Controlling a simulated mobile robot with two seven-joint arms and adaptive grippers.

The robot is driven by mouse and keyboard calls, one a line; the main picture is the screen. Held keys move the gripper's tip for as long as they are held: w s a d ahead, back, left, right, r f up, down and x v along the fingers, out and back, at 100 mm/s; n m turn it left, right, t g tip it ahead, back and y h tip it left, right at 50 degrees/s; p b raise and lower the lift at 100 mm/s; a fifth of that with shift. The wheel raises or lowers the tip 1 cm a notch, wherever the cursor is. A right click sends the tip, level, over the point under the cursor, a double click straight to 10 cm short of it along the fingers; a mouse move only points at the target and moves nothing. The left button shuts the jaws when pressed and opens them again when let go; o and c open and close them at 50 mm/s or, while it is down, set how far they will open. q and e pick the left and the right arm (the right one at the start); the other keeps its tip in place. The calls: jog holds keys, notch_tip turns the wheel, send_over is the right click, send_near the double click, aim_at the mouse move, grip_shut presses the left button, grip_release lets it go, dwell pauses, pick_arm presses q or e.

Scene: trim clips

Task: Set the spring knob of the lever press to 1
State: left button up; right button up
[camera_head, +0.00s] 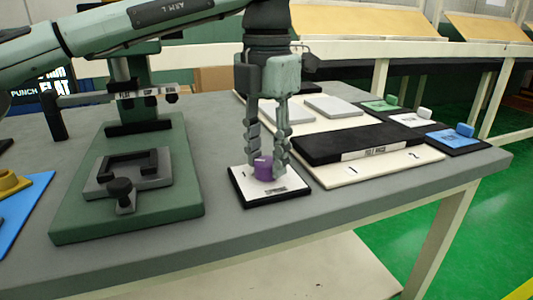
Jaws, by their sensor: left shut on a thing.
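The purple spring knob (263,170) sits on a small white plate (246,195) with a black edge, near the table's front edge. My left gripper (265,165) comes down from above, with its fingers shut around the knob. The fingers hide part of the knob and plate; a small dark mark shows to the left and small print at the front, too small to read. The green lever press (185,205) stands to the left, with a grey fixture (155,180) and a black knob (122,190) on its base. My right gripper is not in view.
A white board (320,178) marked 1 and 2 carries a black block (355,143) and grey plates (333,106). A blue mat (22,215) with a yellow part lies far left.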

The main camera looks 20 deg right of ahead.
aim_at(267, 161)
pick_arm(q)
jog(key=o, duration=1.2)
jog(key=shift+c, duration=0.2)
notch_tip(267, 161, up, 12)
